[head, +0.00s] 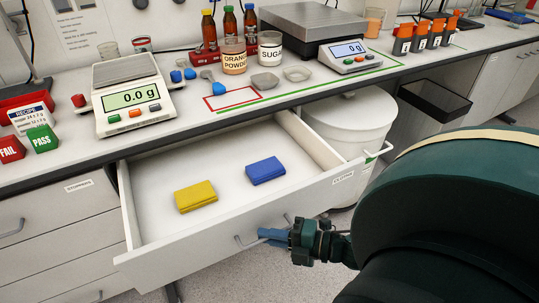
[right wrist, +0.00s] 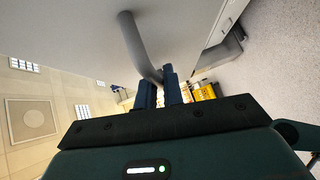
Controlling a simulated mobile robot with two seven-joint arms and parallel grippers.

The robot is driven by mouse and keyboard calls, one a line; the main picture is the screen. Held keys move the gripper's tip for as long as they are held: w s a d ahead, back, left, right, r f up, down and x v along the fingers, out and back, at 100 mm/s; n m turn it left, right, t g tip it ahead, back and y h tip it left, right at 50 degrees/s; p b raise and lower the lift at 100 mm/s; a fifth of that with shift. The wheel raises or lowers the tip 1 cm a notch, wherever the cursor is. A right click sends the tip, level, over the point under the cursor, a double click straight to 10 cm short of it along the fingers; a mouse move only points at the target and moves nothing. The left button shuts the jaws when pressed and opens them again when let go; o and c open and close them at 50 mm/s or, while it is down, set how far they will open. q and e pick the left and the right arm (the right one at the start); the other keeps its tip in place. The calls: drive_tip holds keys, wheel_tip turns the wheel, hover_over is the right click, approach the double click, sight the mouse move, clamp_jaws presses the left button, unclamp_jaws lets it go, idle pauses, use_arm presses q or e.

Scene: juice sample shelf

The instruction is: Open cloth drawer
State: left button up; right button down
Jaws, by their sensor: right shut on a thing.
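The cloth drawer (head: 235,229) is pulled well out from under the counter. A folded yellow cloth (head: 195,196) and a folded blue cloth (head: 266,170) lie apart inside it. The drawer's bar handle (head: 247,240) is on its front; it also shows in the right wrist view (right wrist: 138,48). My right gripper (head: 268,235) is at the right part of the handle. In the right wrist view, its blue fingers (right wrist: 160,92) are shut on the bar near its bent end. My left gripper is in neither view.
The counter (head: 190,133) above holds a scale (head: 133,97), jars, bottles and small signs. A white bin (head: 347,125) stands behind the drawer's right side. A dark open tray (head: 437,100) juts out at the right. Closed drawers (head: 70,240) are at the left.

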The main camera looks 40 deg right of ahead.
drive_tip(key=c, duration=1.5)
unclamp_jaws()
drive_tip(key=v, duration=1.3)
drive_tip(key=shift+d, duration=0.1)
